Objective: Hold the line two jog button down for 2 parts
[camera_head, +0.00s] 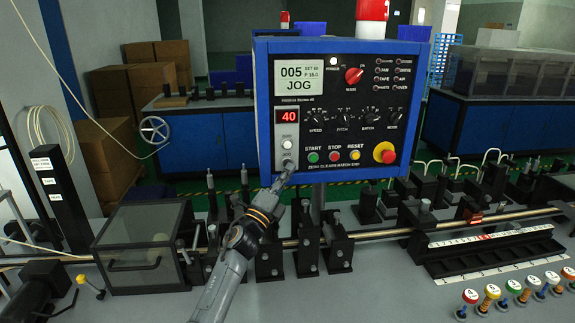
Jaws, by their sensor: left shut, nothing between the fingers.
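The blue-framed control panel (335,102) stands upright in the middle. Its screen (298,78) reads 005 and JOG, with a small "P 15.0" line. A red display (289,116) reads 40. Below it is a white round button (288,143) with a small label that I cannot read. My left gripper (285,172) is shut and empty. It reaches up from below, and its tips are at the panel's lower left, just under the white button, at a small grey round part (288,163) that they partly cover. I cannot tell whether it is pressed in. My right gripper is out of view.
Green, red and yellow buttons (334,155), a red emergency knob (384,152) and several black dials (356,117) share the panel. A clear-lidded box (140,245) stands at left. A metal rail (380,235) with black clamps crosses behind my arm. Numbered coloured knobs (487,296) stand at right.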

